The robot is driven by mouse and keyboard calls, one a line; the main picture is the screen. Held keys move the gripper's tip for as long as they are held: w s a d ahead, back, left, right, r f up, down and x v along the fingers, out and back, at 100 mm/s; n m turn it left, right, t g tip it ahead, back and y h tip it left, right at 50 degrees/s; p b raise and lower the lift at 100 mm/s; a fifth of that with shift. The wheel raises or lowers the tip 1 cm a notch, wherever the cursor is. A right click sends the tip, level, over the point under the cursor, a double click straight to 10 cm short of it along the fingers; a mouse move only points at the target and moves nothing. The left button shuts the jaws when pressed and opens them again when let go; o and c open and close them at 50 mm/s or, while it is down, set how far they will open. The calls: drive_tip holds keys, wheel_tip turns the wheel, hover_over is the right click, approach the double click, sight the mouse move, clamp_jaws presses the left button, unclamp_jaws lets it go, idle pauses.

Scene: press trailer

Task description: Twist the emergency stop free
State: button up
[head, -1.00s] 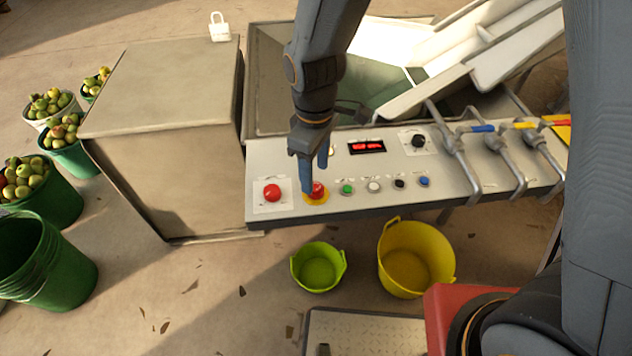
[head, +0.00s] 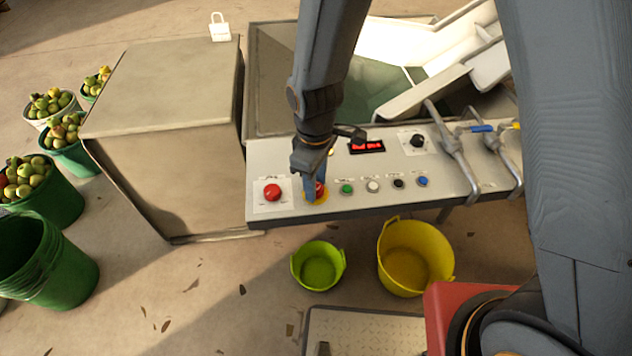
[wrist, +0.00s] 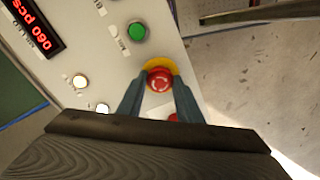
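The emergency stop (head: 321,188) is a red mushroom knob on a yellow ring, on the sloping grey control panel. In the wrist view the knob (wrist: 159,79) shows white arrows on its face, with the yellow ring behind it. My gripper (head: 315,190) reaches down to it from above, and in the wrist view its two blue-grey fingers (wrist: 160,85) lie on either side of the knob, close against it. The gripper appears shut on the knob. In the head view the fingers hide part of the knob.
Another red button (head: 272,192) sits on a white plate to the left. A green button (head: 347,188), a white one (head: 373,186), a black one (head: 398,183) and a blue one (head: 422,181) line up to the right. A red display (head: 367,146) and pipe valves (head: 455,150) are beyond.

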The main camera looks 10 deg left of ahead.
drive_tip(key=shift+c, duration=0.5)
drive_tip(key=shift+m, duration=0.4)
drive_tip(key=m+p, duration=0.1)
drive_tip(key=m, duration=0.1)
drive_tip(key=shift+m+p, duration=0.35)
drive_tip(key=shift+m, duration=0.05)
drive_tip(key=shift+m+p, duration=0.75)
drive_tip(key=shift+m, duration=1.35)
drive_tip(key=shift+w, duration=0.1)
drive_tip(key=o, duration=1)
drive_tip(key=shift+o, duration=0.2)
drive_tip(key=shift+r+b, duration=0.75)
drive_tip(key=shift+r, duration=3.2)
